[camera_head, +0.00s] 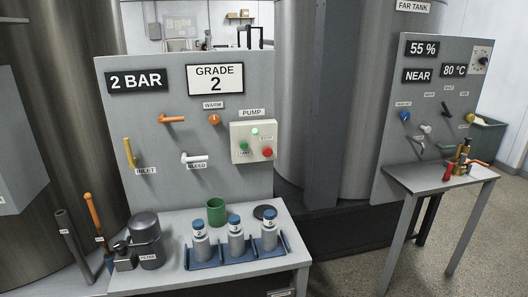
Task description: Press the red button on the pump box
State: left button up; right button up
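The pump box (240,154) is a pale box on the grey left panel, under a PUMP label (252,113). The red button (267,153) is at its lower right, with a small label above it. A green button (244,145) is on its left side. A small pale green lamp (254,131) near its top looks lit. Nothing touches or covers the box. Neither of my grippers shows in this view.
Below the panel, a bench (190,218) carries a blue tray (207,266) of several blue-capped bottles, a green cup (216,211) and a dark filter pot (145,230). Levers stick out left of the box, including a white BLEED lever (195,158). A second panel (432,100) stands right.

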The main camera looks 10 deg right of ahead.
aim_at(266, 152)
jog(key=i+l, duration=1.05)
jog(key=l, duration=0.15)
